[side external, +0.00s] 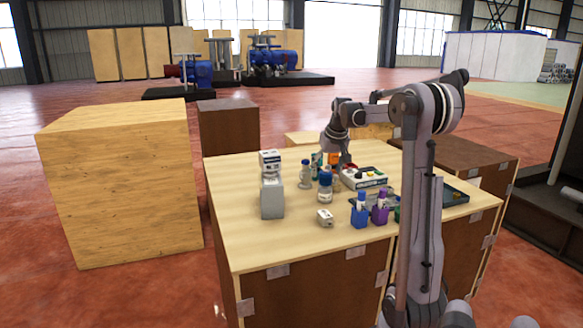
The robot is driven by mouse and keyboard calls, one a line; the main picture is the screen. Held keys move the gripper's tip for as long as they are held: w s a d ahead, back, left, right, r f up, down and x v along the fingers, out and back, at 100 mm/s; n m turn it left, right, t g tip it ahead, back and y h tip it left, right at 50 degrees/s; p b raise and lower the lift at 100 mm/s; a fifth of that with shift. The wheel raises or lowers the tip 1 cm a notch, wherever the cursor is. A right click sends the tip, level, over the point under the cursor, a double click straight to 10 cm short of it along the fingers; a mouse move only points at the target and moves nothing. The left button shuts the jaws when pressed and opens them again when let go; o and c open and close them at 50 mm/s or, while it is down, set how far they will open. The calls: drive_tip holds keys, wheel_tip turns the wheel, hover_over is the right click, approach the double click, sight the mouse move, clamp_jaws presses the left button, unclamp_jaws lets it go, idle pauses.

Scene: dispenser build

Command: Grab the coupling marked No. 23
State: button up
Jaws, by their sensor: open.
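No number or marking is readable in the side external view, so I cannot tell which part is the coupling marked No. 23. A small white part (325,217) with dark spots lies near the front middle of the table. My gripper (345,162) is open and points down over the back middle of the table, close to an orange part (333,158). Its fingertips are small and partly hidden, and I see nothing held.
Blue-and-white bottles (325,188) stand mid-table beside a white box with coloured top (363,179). Blue (359,214) and purple (379,213) holders stand at the front right. A dark tray (456,197) lies right. The wooden table's (238,240) left front is clear.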

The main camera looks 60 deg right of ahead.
sight(325, 186)
drive_tip(key=shift+x, duration=2.2)
drive_tip(key=c, duration=1.4)
clamp_jaws()
drive_tip(key=shift+d+r, duration=0.1)
drive_tip(key=shift+r, duration=0.05)
